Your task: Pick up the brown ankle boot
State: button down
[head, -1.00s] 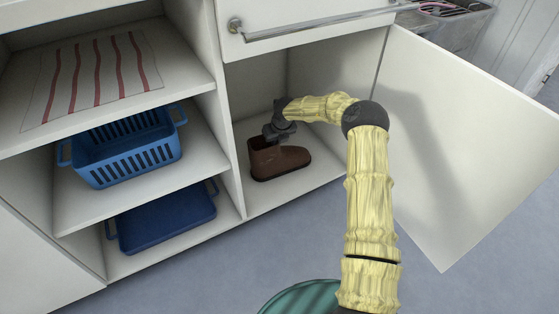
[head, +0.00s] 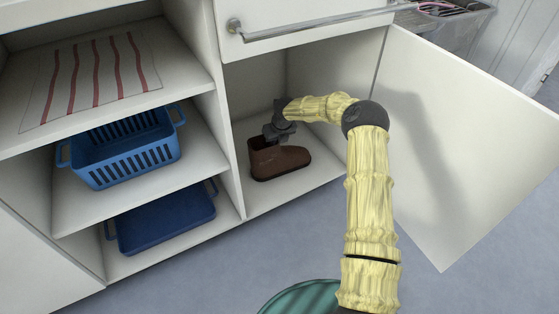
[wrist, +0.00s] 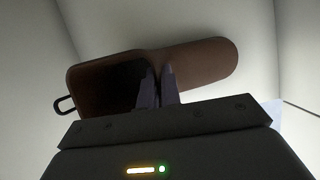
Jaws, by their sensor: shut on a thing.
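The brown ankle boot (head: 284,163) stands upright on the floor of the open lower cupboard, its toe to the right. In the wrist view the boot (wrist: 200,62) shows from above, with its dark opening at the left and a small loop at its left end. My gripper (head: 270,136) reaches down onto the boot's top from above. In the wrist view its two fingers (wrist: 158,80) are close together on the boot's rim, at the side of the opening toward the toe. The finger tips are partly hidden inside and behind the rim.
The cupboard door (head: 470,150) stands open on the right. A drawer with a bar handle (head: 320,27) is above.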

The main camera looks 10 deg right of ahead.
jog(key=shift+a, duration=0.15)
notch_tip(320, 180, up, 10)
jog(key=p, duration=0.7)
jog(key=shift+r, duration=0.1)
jog(key=shift+a, duration=0.1)
dwell(0.4)
